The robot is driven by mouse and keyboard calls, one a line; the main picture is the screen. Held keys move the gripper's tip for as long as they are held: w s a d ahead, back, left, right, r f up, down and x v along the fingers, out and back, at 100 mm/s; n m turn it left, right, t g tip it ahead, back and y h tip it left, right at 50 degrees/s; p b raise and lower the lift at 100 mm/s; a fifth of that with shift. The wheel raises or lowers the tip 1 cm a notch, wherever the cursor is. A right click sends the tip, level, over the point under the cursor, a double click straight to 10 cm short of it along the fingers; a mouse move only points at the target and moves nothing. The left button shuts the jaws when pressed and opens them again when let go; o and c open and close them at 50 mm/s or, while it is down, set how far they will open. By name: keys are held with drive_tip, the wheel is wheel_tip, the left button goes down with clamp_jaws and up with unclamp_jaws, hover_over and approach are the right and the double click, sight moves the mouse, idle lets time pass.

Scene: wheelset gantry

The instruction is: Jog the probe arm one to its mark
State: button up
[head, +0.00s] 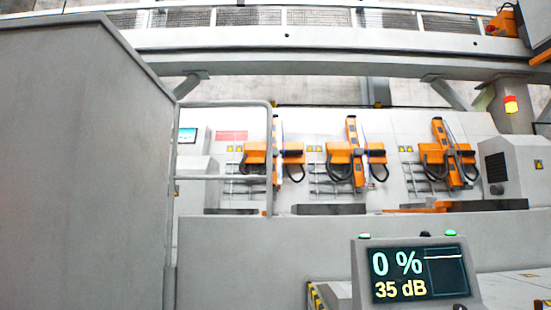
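Three orange probe arms with black cables stand in a row against the white panel in the head view: a left one (275,152), a middle one (355,152) and a right one (446,153). I cannot tell from any label which is arm one, and no mark for it is clear. A console screen (420,274) at the front reads "0 %" and "35 dB", with a thin line plot at its right. A green light (365,236), a dark one (425,234) and another green one (451,233) sit on top of the console. My gripper is not in view.
A large grey cabinet (80,170) fills the left side. A grey handrail (222,178) and a low wall (260,260) stand before the arms. A gantry beam (300,62) crosses above. A small screen (188,135) is behind the rail. A stack light (511,104) glows red and yellow.

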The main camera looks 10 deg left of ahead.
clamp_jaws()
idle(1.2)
